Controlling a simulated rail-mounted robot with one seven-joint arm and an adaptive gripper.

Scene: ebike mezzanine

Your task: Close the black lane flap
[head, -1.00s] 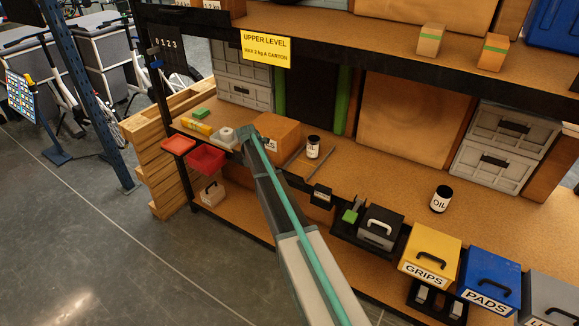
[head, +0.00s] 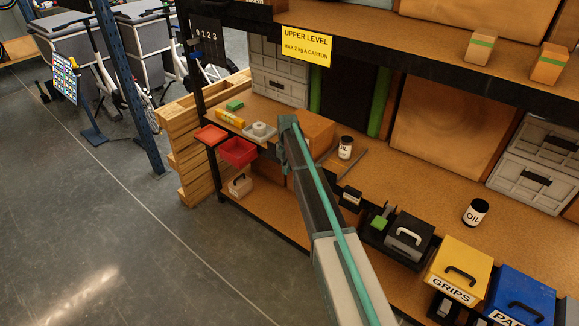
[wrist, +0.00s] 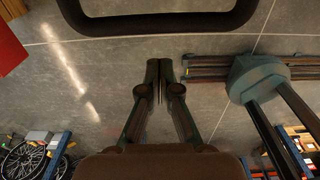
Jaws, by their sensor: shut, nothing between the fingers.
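A black and grey lane flap with a pale handle (head: 408,238) is in the head view, right of my arm and left of the yellow GRIPS flap (head: 458,270). I take it for the black lane flap; how far it stands open I cannot tell. In the head view my arm runs up and left, away from the flap, and the fingers cannot be made out.
A blue PADS flap (head: 520,297) is at lower right. An oil bottle (head: 475,212) and a second dark jar (head: 345,148) stand on the shelf. A dark loop (wrist: 160,25) crosses the top of the wrist view. Open floor lies left.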

